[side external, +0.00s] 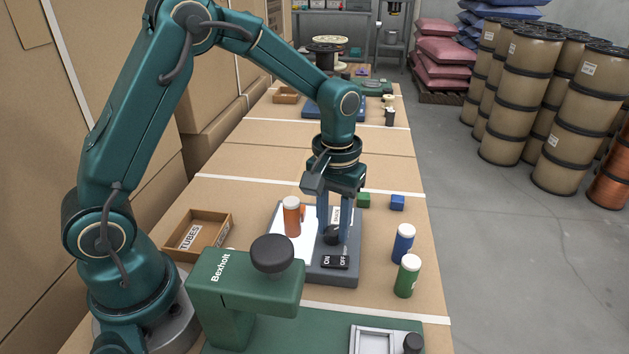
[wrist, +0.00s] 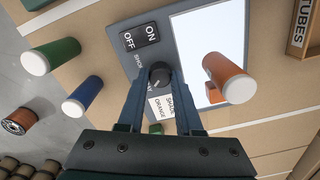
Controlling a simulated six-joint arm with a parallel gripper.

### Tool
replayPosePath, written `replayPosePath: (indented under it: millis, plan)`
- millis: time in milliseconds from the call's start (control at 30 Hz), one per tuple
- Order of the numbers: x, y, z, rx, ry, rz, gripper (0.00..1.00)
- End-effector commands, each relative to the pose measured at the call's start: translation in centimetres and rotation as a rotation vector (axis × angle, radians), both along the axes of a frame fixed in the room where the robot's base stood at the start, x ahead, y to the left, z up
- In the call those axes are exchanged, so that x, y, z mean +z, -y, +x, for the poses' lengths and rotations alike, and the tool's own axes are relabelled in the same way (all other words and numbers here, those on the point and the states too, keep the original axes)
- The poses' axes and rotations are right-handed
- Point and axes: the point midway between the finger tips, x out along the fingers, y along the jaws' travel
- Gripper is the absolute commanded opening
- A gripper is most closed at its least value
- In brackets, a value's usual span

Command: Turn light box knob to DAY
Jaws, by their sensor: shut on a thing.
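The light box (side external: 285,262) lies on the table with a bright white panel (wrist: 208,45), an ON/OFF switch (wrist: 140,36) and a black knob (wrist: 159,76). My gripper (wrist: 160,82) points down over the box, its two blue fingers shut on the knob from both sides. In the side view my gripper (side external: 333,232) stands at the knob (side external: 332,234), partly covering it. Around the knob are labels; I can read SHOP and part of another word, but the DAY mark is partly hidden by a finger. The knob's exact pointer direction is hard to tell.
Blue (side external: 403,243) and green (side external: 407,275) tubes stand to the right. Small green (side external: 363,200) and blue (side external: 397,202) cubes lie behind. A TUBES box (side external: 198,235) is left, a green Bexholt device (side external: 245,285) in front.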

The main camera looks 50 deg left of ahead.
Motion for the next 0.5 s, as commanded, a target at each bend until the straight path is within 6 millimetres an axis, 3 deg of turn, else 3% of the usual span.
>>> replayPosePath:
  millis: [333, 367, 400, 500]
  plan:
    - [0.12, 0.00, 0.05, 0.004, 0.003, -0.001, 0.00]
    - [0.12, 0.00, 0.05, 0.004, 0.003, -0.001, 0.45]
    - [0.11, 0.00, 0.05, 0.004, 0.003, -0.001, 0.61]
    - [0.08, -0.01, 0.04, 0.003, 0.002, 0.000, 0.64]
